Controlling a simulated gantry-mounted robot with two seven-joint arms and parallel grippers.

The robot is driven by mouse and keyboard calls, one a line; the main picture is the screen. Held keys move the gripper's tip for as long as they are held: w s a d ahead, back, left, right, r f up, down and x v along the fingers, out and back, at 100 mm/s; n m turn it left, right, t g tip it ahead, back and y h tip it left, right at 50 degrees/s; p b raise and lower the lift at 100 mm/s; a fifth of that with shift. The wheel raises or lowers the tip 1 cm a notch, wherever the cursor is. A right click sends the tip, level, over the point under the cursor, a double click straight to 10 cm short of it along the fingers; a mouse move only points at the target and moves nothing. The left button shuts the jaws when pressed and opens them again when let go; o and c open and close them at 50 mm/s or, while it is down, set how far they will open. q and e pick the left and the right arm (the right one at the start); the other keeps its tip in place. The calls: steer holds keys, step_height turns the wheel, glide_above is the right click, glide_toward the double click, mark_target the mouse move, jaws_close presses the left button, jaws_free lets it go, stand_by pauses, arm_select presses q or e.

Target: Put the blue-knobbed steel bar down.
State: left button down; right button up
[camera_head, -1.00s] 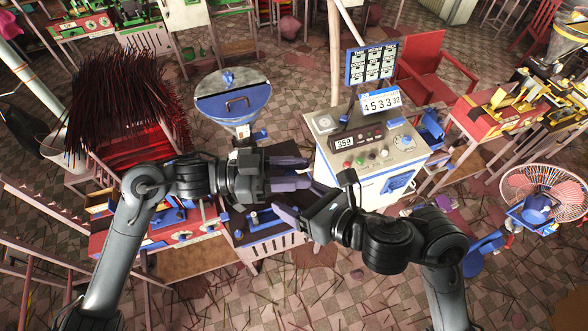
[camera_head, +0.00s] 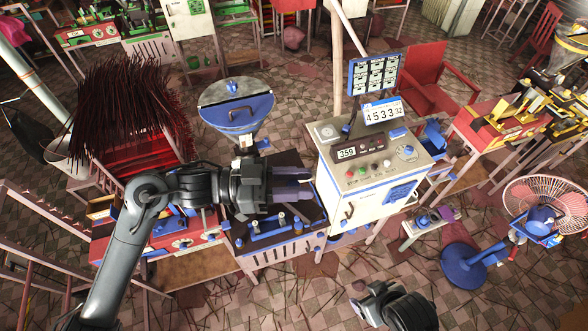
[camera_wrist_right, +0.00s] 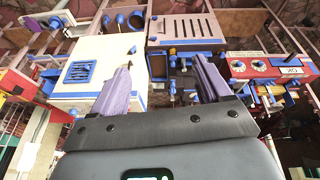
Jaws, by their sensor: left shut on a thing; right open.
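My left gripper (camera_head: 298,183) reaches in from the left, its purple fingers shut above the dark-topped bench (camera_head: 262,240), close to the white console. The thing between its fingers is mostly hidden, and I cannot clearly make out the blue-knobbed steel bar there. Below the fingers, blue parts with short steel posts (camera_head: 282,219) stand on the bench. My right gripper (camera_head: 358,289) is low in the head view, apart from the bench. In the right wrist view, its purple fingers (camera_wrist_right: 165,85) are spread with nothing held between them.
The white console (camera_head: 375,180) with buttons and displays stands right of the bench. A blue-rimmed hopper (camera_head: 235,108) is behind it. A red machine (camera_head: 170,233) adjoins on the left. A pink fan (camera_head: 545,205) is far right. Sticks litter the open floor in front.

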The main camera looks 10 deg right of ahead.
arm_select(q)
steer(key=s+a+f+n+t+y, duration=0.1)
steer(key=s+f+n+t, duration=0.3)
steer(key=f, duration=0.7)
steer(key=s+a+f+n+t, duration=0.25)
steer(key=f+t, duration=0.25)
steer(key=f, duration=0.6)
steer(key=w+a+f+n+t+y, duration=0.1)
steer(key=w+a+n+t+y, duration=0.1)
steer(key=a+n+t+y, duration=0.3)
steer(key=w+a+n+t+y, duration=0.3)
steer(key=a+n+t+y, duration=0.3)
steer(key=a+y, duration=0.5)
steer(key=shift+a+f+n+t+y, duration=0.35)
steer(key=shift+a+n, duration=0.7)
steer(key=shift+a, duration=2.85)
arm_select(e)
steer(key=shift+s+d+f+m, duration=0.25)
steer(key=shift+s+f+m, duration=0.05)
steer(key=shift+s+m, duration=0.3)
arm_select(q)
steer(key=shift+w, duration=0.1)
